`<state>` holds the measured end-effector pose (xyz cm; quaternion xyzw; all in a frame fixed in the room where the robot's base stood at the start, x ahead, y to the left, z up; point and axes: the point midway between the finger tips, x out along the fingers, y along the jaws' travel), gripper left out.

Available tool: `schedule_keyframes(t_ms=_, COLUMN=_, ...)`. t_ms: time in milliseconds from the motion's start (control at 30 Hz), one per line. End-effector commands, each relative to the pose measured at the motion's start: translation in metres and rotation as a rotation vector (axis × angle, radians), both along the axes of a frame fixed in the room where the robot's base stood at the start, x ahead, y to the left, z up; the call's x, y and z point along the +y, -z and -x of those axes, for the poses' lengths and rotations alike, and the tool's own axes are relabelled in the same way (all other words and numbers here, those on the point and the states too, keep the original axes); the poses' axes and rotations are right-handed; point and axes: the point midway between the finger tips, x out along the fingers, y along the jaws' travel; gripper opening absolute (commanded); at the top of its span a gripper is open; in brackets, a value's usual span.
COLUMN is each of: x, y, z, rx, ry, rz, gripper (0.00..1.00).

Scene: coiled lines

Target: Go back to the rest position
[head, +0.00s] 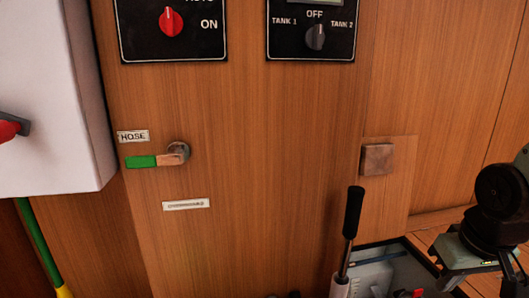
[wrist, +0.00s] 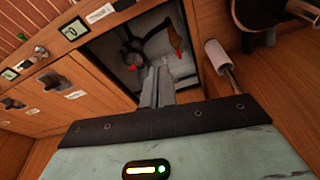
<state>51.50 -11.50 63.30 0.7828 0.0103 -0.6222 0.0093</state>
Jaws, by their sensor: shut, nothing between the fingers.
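My gripper (wrist: 158,86) shows in the wrist view as two grey fingers side by side, shut with nothing between them. Its pale green body with a small light bar fills the bottom of that view. The fingers appear in front of an open recess (wrist: 118,62) with dark fittings and a red handle; I see no contact. In the head view my dark arm is at the right edge, and the fingertips cannot be made out there.
In the head view a wooden wall carries a HOSE lever (head: 155,160) with a green end, a red-knob switch panel (head: 171,22) and a tank selector (head: 316,38). A black-handled lever (head: 352,212) stands upright near my arm. A white box (head: 50,100) juts out left.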

Motion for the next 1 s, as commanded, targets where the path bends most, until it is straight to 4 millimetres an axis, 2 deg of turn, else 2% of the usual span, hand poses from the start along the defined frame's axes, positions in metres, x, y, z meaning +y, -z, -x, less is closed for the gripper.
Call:
schedule_keyframes(t_ms=33, x=0.029, y=-0.003, z=0.003, rx=0.015, ry=-0.077, rz=-0.007, gripper=0.00)
schedule_keyframes(t_ms=200, x=0.094, y=-0.009, z=0.034, rx=0.080, ry=-0.276, rz=-0.013, gripper=0.00)
schedule_keyframes(t_ms=367, x=0.142, y=-0.015, z=0.076, rx=0.138, ry=-0.461, rz=0.000, gripper=0.00)
schedule_keyframes(t_ms=500, x=0.174, y=-0.019, z=0.119, rx=0.189, ry=-0.622, rz=0.023, gripper=0.00)
schedule_keyframes(t_ms=533, x=0.179, y=-0.020, z=0.129, rx=0.199, ry=-0.657, rz=0.030, gripper=0.00)
schedule_keyframes(t_ms=567, x=0.180, y=-0.030, z=0.130, rx=0.202, ry=-0.658, rz=0.031, gripper=0.00)
schedule_keyframes(t_ms=600, x=0.178, y=-0.041, z=0.127, rx=0.201, ry=-0.647, rz=0.028, gripper=0.00)
schedule_keyframes(t_ms=867, x=0.177, y=-0.093, z=0.126, rx=0.200, ry=-0.643, rz=0.027, gripper=0.00)
schedule_keyframes(t_ms=1000, x=0.177, y=-0.134, z=0.126, rx=0.200, ry=-0.642, rz=0.027, gripper=0.00)
